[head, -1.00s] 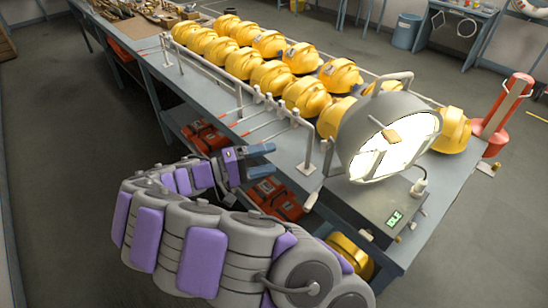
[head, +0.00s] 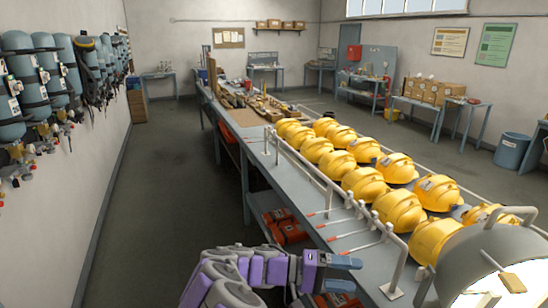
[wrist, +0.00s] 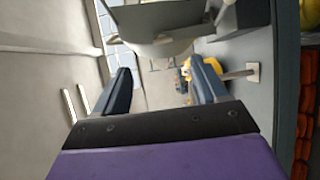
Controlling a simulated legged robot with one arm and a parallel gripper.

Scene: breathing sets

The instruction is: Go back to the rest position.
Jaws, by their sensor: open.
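My gripper (head: 352,274) shows at the bottom of the head view, left of the bench's front end. Its two blue-grey fingers are apart. In the wrist view the fingers (wrist: 162,85) stand wide apart with nothing between them. My purple and grey arm (head: 225,280) is bent and runs up from the bottom edge of the head view. The rest position itself has no mark that I can see.
A long grey bench (head: 295,192) with rows of yellow helmets (head: 365,184) runs along the right. A large round lamp (head: 490,262) is at its near end. Red cases (head: 285,226) lie on the lower shelf. Cylinders (head: 30,85) hang on the left wall. The floor (head: 165,175) between is clear.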

